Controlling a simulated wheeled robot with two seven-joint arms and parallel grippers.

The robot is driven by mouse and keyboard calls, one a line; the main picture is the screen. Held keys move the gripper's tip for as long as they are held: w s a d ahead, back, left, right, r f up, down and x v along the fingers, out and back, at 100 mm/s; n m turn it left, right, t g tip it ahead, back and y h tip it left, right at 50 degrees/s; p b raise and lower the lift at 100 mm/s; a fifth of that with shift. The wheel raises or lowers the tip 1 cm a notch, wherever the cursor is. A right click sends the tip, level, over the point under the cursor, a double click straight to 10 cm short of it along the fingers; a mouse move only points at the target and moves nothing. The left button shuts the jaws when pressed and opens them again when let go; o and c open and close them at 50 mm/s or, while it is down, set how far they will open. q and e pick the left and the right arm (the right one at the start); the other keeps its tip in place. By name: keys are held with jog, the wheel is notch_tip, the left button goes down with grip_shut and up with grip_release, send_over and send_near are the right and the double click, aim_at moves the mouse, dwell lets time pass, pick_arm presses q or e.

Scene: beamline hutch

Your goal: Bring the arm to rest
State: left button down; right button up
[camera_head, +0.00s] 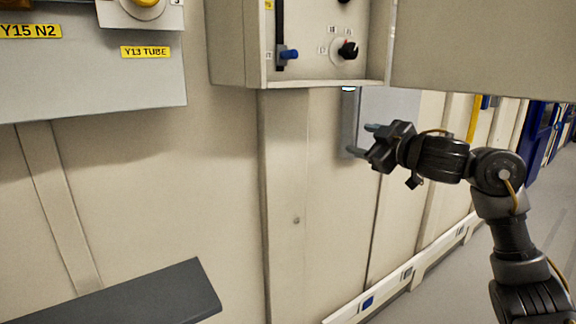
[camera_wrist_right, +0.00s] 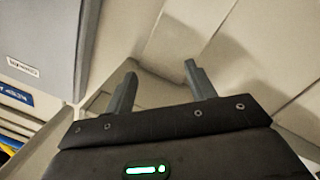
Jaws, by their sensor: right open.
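My right arm (camera_head: 440,158) comes in from the lower right of the head view, bent at the elbow, its forearm pointing left. My right gripper (camera_head: 362,140) is open and empty. It is in front of the pale wall, below a wall-mounted control box. In the right wrist view the two grey fingers of the gripper (camera_wrist_right: 160,88) stand apart with nothing between them. My left gripper is not in view.
The control box (camera_head: 236,45) has a blue-handled slider (camera_head: 288,54) and a black knob (camera_head: 348,49). A grey wall panel (camera_head: 90,85) is at the upper left. A dark ledge (camera_head: 135,298) juts in at the lower left. Open floor (camera_head: 455,275) shows at the right.

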jog(key=s+f+m+g+h, duration=0.15)
jog(key=s+f, duration=0.25)
jog(key=f, duration=0.8)
jog(key=s+d+f+m+g+h, duration=0.1)
jog(key=s+f+m+h, duration=0.2)
jog(key=f, duration=0.9)
jog(key=s+f+m+g+h, duration=0.15)
jog(key=s+f, duration=0.25)
jog(key=f, duration=0.8)
jog(key=s+d+f+m+g+h, duration=0.1)
jog(key=s+d+f+m+g, duration=0.15)
jog(key=s+f, duration=0.65)
jog(key=s+d+f+m+g, duration=0.1)
jog(key=s+f+g, duration=0.25)
jog(key=s, duration=1.15)
jog(key=s+d+f+m+g+h, duration=0.15)
jog(key=s+f, duration=0.45)
jog(key=s, duration=0.6)
notch_tip(320, 180, down, 30)
jog(key=s+g+b, duration=0.1)
jog(key=s+g, duration=0.1)
jog(key=s+d+f+g, duration=0.1)
jog(key=s+d+f, duration=0.2)
jog(key=s+f, duration=1.1)
jog(key=shift+s+y+b, duration=0.35)
jog(key=shift+s+b, duration=0.05)
jog(key=shift+s, duration=0.3)
